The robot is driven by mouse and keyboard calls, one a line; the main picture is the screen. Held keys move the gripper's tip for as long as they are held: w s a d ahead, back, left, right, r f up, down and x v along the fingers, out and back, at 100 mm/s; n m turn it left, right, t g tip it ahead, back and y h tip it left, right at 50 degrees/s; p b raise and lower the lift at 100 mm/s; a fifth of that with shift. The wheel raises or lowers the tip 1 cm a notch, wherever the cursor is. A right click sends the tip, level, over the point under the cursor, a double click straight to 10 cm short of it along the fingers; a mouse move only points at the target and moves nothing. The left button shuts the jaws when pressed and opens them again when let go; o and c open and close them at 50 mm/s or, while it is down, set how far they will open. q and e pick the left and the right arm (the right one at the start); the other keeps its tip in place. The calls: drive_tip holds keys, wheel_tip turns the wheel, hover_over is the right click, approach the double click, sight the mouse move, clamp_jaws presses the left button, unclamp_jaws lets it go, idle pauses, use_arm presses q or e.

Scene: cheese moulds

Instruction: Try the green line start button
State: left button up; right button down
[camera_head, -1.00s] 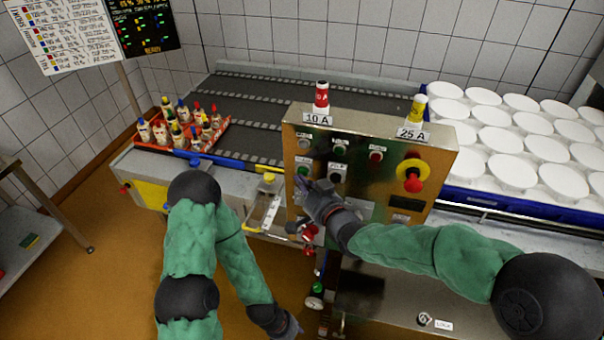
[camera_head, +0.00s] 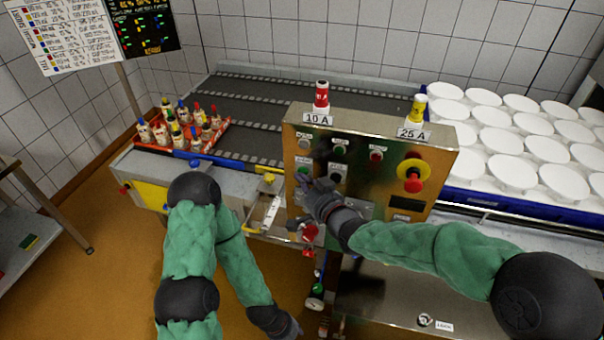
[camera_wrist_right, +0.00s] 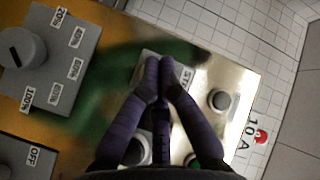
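The metal control box (camera_head: 440,165) carries several buttons. The green button (camera_head: 303,170) is at the left of its second row, just above my fingertips in the head view. My right gripper (camera_head: 308,184) is in front of it. In the right wrist view the two purple fingers (camera_wrist_right: 160,66) meet at the tips, shut with nothing visible between them. They overlap a white label partly reading "STA" and hide the button there; contact or pressing cannot be told. My left gripper (camera_head: 290,328) hangs low at the bottom, away from the box, its fingers unclear.
Around it are a grey button (camera_head: 304,144), another green button (camera_head: 340,149), a red button (camera_head: 376,155) and a red emergency stop (camera_head: 413,182). White moulds (camera_head: 512,172) lie right; a red crate of bottles (camera_head: 215,135) stands left.

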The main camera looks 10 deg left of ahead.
idle(0.5)
drive_tip(key=shift+s+b, duration=0.3)
drive_tip(key=shift+s, duration=0.5)
drive_tip(key=shift+s, duration=0.1)
drive_tip(key=s+b, duration=0.1)
drive_tip(key=s, duration=0.3)
drive_tip(key=shift+s+a, duration=0.1)
drive_tip(key=shift+s, duration=0.3)
idle(0.5)
